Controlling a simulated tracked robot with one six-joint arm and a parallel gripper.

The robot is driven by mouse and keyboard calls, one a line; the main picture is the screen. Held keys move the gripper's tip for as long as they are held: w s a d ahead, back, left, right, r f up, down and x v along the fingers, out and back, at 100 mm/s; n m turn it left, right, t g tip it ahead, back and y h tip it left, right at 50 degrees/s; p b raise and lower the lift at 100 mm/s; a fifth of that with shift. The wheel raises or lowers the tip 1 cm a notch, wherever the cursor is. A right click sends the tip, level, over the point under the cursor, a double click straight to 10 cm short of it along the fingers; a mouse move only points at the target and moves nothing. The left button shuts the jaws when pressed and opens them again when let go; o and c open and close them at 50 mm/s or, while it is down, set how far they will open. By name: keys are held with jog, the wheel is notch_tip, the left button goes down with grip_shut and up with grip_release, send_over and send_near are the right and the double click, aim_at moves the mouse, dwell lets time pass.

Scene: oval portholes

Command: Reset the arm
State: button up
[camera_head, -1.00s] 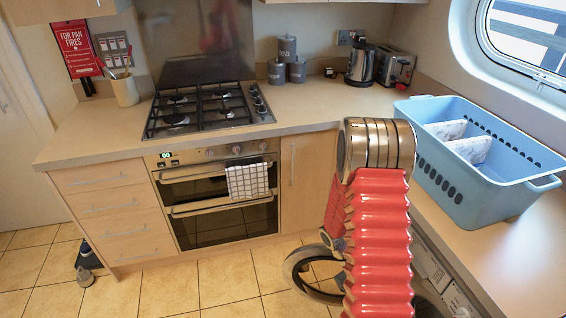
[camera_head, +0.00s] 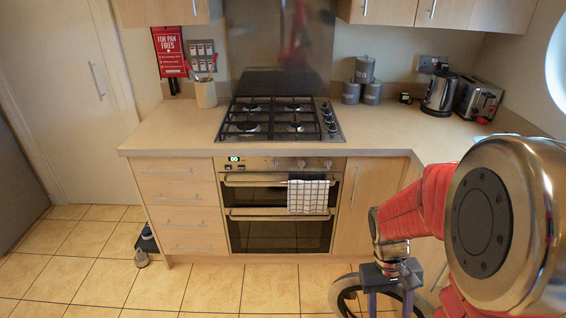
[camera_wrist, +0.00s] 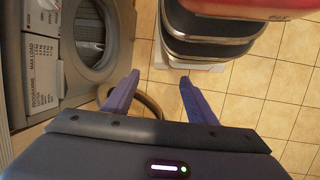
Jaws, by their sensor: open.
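My gripper (camera_head: 388,298) hangs low at the lower right of the head view, fingers pointing down, in front of the kitchen units. My red-sleeved arm bends down to it, and a large metal joint of mine fills the right side. In the wrist view my gripper (camera_wrist: 159,80) shows two purple fingers spread apart with nothing between them. The floor and part of a round door ring show beyond the fingers.
A washing machine (camera_wrist: 45,62) stands left of my fingers in the wrist view. Its round door ring (camera_head: 345,296) stands out close to my gripper. The oven (camera_head: 278,205) is shut, with a checked towel (camera_head: 308,196). Tiled floor (camera_head: 215,288) is clear at front left.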

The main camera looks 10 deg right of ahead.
jog(key=s+a+r+t, duration=0.1)
jog(key=a+r+t, duration=0.3)
jog(key=r, duration=0.6)
jog(key=s+a+r+n+t+y, duration=0.1)
jog(key=a+r+t, duration=0.4)
jog(key=a+r, duration=0.4)
jog(key=shift+r, duration=0.65)
jog(key=shift+c, duration=0.4)
